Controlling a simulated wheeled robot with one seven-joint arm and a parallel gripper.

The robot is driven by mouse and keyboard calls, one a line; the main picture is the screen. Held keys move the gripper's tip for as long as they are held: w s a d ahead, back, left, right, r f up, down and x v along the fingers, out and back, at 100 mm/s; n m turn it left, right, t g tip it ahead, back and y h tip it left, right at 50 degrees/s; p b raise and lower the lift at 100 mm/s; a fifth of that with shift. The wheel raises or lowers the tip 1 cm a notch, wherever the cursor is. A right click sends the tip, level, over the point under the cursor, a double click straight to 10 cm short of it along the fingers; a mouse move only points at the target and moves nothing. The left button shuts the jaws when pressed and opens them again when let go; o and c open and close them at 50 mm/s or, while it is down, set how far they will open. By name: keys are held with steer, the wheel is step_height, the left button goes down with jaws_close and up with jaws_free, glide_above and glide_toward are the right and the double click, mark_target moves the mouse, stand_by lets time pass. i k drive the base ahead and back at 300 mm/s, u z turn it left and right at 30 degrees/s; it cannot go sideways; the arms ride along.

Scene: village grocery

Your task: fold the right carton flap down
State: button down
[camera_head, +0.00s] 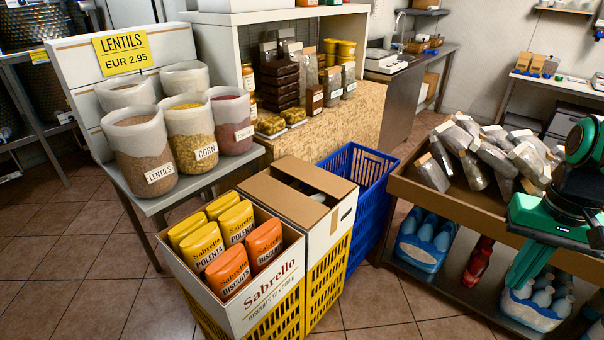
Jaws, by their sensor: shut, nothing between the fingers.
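A closed-sided carton (342,220) with white sides and brown cardboard top stands in the middle, on a yellow crate. One brown flap (278,198) lies nearly flat over the left part of its top. Another brown flap (318,178) is on the far right side and looks raised. A dark gap (300,186) shows between them. I cannot see the exact angle of the right flap. Green and black parts of my arm show at the right edge, well away from the carton. My gripper's fingertips do not show.
An open Sabrello carton (268,308) with polenta and biscuit packs stands in front. A blue crate (371,170) is behind right. A stand with lentil and corn sacks (140,150) is at left. A low wooden shelf (440,196) with bags stands right. Tiled floor is clear at front right.

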mark_target(330, 184)
steer(key=i, duration=1)
